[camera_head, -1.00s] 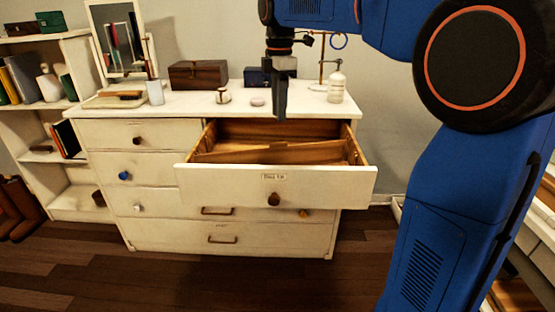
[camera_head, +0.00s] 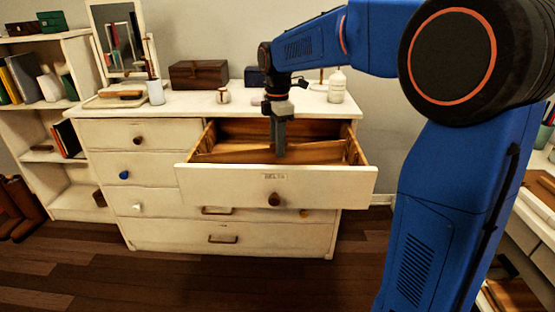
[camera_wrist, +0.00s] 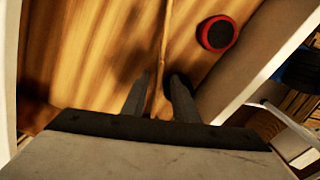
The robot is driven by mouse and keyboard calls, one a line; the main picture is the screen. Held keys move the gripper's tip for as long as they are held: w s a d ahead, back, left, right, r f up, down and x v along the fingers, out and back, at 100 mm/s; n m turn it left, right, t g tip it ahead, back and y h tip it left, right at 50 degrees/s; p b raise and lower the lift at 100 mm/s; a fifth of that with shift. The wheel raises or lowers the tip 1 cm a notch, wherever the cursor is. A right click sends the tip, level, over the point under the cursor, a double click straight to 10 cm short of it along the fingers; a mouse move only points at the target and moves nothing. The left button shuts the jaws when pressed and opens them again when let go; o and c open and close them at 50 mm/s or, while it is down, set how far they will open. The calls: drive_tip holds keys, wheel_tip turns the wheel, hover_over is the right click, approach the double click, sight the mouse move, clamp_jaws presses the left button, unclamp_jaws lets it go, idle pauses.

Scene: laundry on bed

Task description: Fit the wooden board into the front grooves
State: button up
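The wooden board (camera_head: 232,155) stands as a thin divider in the open top drawer (camera_head: 326,186), running across it slightly askew in the head view. In the wrist view its thin upper edge (camera_wrist: 161,58) runs between my fingers. My gripper (camera_head: 279,154) points down into the drawer at the board. In the wrist view my gripper (camera_wrist: 160,85) has one finger on each side of the board, with small gaps seeming to show, so it looks open around it. I cannot make out the front grooves.
A round red-rimmed dark object (camera_wrist: 217,33) lies in the drawer beside the board. The white dresser top (camera_head: 180,107) carries a brown box (camera_head: 198,74), a cup (camera_head: 155,92), a small jar (camera_head: 223,96) and a white bottle (camera_head: 337,86). The drawer walls lie close around my gripper.

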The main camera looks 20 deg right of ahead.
drive_tip(key=shift+w+d+f, duration=0.1)
drive_tip(key=shift+w+f, duration=0.05)
drive_tip(key=shift+f, duration=2.55)
clamp_jaws()
